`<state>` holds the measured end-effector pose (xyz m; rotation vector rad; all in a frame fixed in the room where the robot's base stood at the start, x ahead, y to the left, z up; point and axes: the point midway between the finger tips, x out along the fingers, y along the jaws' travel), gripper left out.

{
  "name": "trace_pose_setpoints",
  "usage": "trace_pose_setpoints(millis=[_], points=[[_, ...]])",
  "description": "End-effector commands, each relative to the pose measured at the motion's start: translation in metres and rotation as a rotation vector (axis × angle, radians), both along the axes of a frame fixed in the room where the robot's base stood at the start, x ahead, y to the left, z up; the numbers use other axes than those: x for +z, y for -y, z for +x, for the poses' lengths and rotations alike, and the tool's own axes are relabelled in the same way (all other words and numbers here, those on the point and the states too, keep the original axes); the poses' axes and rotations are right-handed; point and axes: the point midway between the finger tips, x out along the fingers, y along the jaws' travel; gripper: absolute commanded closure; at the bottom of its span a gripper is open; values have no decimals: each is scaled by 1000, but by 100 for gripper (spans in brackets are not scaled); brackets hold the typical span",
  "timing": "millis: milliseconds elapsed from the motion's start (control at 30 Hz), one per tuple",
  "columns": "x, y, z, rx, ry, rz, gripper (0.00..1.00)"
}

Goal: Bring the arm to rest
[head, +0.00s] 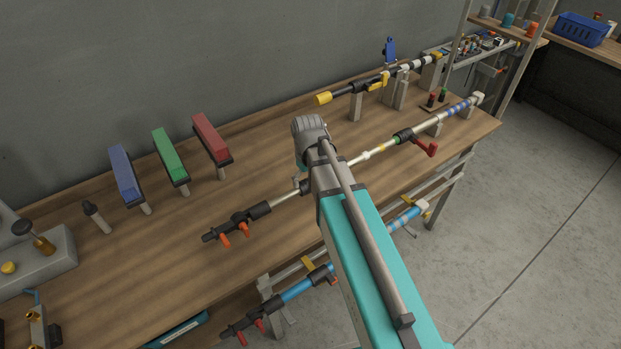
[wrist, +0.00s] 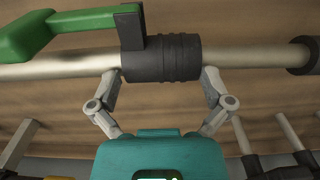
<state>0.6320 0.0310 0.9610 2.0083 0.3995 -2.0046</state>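My arm (head: 365,255) reaches over the wooden workbench (head: 240,195) in the head view, and its wrist end hides my gripper there. In the wrist view my gripper (wrist: 161,78) has its two fingers spread wide. The fingertips lie near the two ends of a black sleeve (wrist: 175,58) on a pale metal tube (wrist: 60,68). A green lever (wrist: 80,25) joins the sleeve. I cannot tell whether the fingertips touch the tube or sleeve.
A long hose lance (head: 290,196) runs across the bench past my wrist. Another, yellow-tipped lance (head: 323,98) rests on posts behind. Blue (head: 124,172), green (head: 170,157) and red (head: 211,137) blocks stand at the left. A lower rack holds a blue lance (head: 297,289). The floor at right is clear.

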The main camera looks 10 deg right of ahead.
Motion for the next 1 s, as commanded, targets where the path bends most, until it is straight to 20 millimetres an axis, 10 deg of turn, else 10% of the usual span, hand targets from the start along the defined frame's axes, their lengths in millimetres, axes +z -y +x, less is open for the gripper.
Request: trace_pose_setpoints(millis=[267, 633, 1000], points=[[0, 5, -15, -46, -2, -1, 0], [0, 29, -87, -338, -3, -2, 0], [0, 32, -94, -394, -2, -2, 0]])
